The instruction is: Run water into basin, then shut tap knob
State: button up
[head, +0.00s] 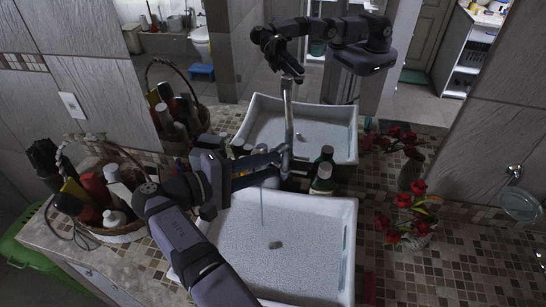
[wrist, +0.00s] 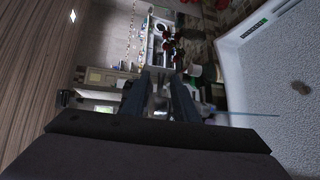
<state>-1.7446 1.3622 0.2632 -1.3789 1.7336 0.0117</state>
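The white basin (head: 285,225) stands on the tiled counter. A small brown plug (head: 275,245) shows on its speckled grey floor; the floor also shows in the wrist view (wrist: 270,65). A metal tap (head: 287,120) rises behind the basin. A thin bluish stream of water (head: 262,208) falls into the basin; it crosses the wrist view sideways (wrist: 250,113). My gripper (head: 277,163) is at the tap, its fingers apart on either side of it. The wrist view shows the gap between the fingers (wrist: 162,82), with grey metal there. The knob is mostly hidden, and I cannot tell whether the fingers touch it.
A wicker basket (head: 125,232) of bottles stands left of the basin, close to my arm. Dark bottles (head: 322,180) stand behind the basin, right of the tap. Red flowers (head: 405,215) stand to the right. A mirror (head: 250,95) behind reflects the arm and basin.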

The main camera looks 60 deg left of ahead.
jog(key=shift+s+r+p, duration=0.1)
jog(key=shift+s+p, duration=0.2)
jog(key=shift+s, duration=0.05)
jog(key=shift+s, duration=0.1)
